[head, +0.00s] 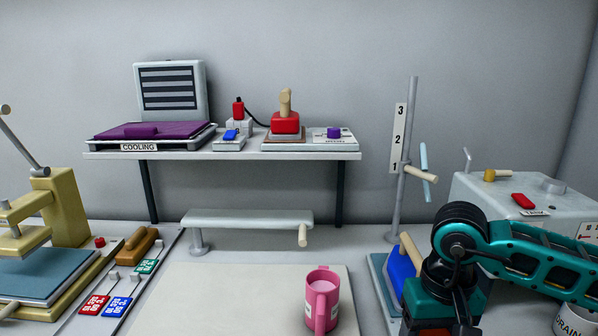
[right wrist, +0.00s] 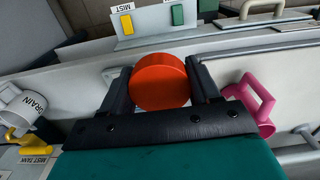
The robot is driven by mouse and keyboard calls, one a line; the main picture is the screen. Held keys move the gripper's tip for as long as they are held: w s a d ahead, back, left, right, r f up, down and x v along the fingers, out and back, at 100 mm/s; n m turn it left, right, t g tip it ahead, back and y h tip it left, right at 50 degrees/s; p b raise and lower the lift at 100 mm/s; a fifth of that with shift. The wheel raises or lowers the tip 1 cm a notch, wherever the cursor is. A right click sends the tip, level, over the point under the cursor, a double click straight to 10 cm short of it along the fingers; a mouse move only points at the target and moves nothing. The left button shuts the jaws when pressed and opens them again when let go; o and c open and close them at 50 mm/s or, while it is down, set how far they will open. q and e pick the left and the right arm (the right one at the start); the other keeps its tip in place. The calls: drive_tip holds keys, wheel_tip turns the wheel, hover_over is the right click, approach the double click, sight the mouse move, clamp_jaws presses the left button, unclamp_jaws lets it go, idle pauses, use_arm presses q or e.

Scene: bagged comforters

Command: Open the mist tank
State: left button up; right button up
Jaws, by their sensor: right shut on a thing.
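The mist tank is most likely the pale box (head: 535,200) at the right of the head view, with a yellow valve (head: 493,175) and a red lever (head: 523,201) on top. In the right wrist view a MIST TANK label (right wrist: 33,160) lies beside a yellow handle (right wrist: 28,142) at the lower left. My right gripper (right wrist: 160,72) is shut on a round orange-red knob or cap (right wrist: 158,82), away from that handle. What the knob belongs to is hidden. In the head view my right arm comes in from the right, its fingertips out of sight. My left gripper is not in view.
A white DRAIN cup (head: 577,318) stands at the lower right, close to my right arm. A pink mug (head: 322,300) stands on the pale board (head: 240,300). A numbered stand (head: 414,130) rises behind my right arm. A press (head: 60,220) stands at the left.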

use_arm(q)
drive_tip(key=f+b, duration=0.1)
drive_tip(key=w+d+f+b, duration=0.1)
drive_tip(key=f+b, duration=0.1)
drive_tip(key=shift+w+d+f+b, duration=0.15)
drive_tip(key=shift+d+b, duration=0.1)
drive_tip(key=shift+b, duration=0.1)
use_arm(e)
drive_tip(key=f, duration=0.5)
drive_tip(key=shift+s+d+f, duration=0.1)
drive_tip(key=shift+d+f, duration=0.15)
